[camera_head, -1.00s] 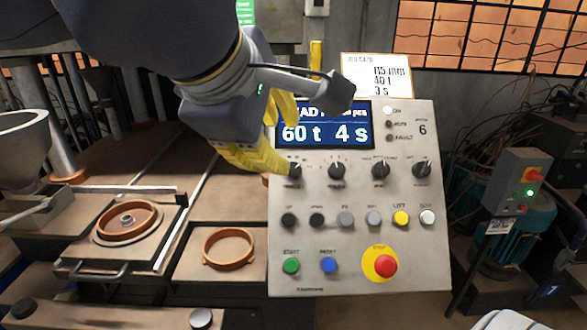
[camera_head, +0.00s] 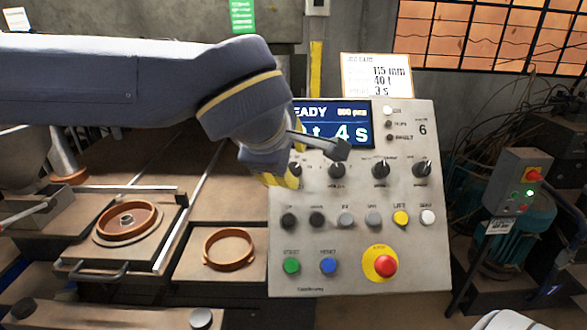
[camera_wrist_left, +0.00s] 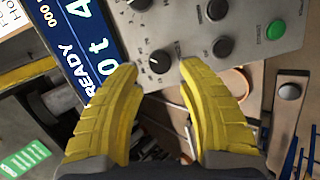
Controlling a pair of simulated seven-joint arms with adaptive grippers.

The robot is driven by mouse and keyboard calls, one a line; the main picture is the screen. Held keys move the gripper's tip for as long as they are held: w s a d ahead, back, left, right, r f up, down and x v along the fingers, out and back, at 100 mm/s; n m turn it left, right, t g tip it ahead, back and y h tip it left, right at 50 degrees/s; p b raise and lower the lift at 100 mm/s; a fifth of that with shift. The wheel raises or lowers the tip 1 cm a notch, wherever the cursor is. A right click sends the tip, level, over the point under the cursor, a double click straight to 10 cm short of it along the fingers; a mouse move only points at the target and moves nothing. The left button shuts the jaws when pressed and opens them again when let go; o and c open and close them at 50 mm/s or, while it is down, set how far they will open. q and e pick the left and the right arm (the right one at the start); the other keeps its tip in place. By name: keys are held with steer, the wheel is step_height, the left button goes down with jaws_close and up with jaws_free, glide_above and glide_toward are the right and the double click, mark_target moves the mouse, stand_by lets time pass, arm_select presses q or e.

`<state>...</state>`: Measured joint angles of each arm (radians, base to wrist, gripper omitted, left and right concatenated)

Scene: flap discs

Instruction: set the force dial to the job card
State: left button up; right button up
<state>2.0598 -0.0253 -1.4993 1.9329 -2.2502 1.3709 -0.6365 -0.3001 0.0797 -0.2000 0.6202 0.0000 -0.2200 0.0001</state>
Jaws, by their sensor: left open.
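The control panel (camera_head: 350,230) has a row of black dials under its display (camera_head: 362,125). The display reads "READY" and "t 4 s"; my arm hides the number before "t". The job card (camera_head: 376,76) behind the panel shows 115 mm, 40 t and 3 s. My left gripper (camera_head: 287,178) is at the leftmost dial (camera_head: 296,168), which it partly hides. In the left wrist view my left gripper (camera_wrist_left: 160,68) is open, with the leftmost dial (camera_wrist_left: 160,62) just beyond and between its yellow fingertips. I cannot tell whether they touch it. Dial labels are too small to read.
Below the dials are several push buttons, a green button (camera_head: 292,265), a blue button (camera_head: 328,265) and a red stop button (camera_head: 386,265). Orange rings (camera_head: 229,249) lie on the bench at left. A small control box (camera_head: 516,180) stands at right.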

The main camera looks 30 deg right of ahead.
mark_target(294, 169)
arm_select(q)
steer(key=shift+x, duration=2.25)
steer(key=shift+o, duration=0.2)
jaws_close()
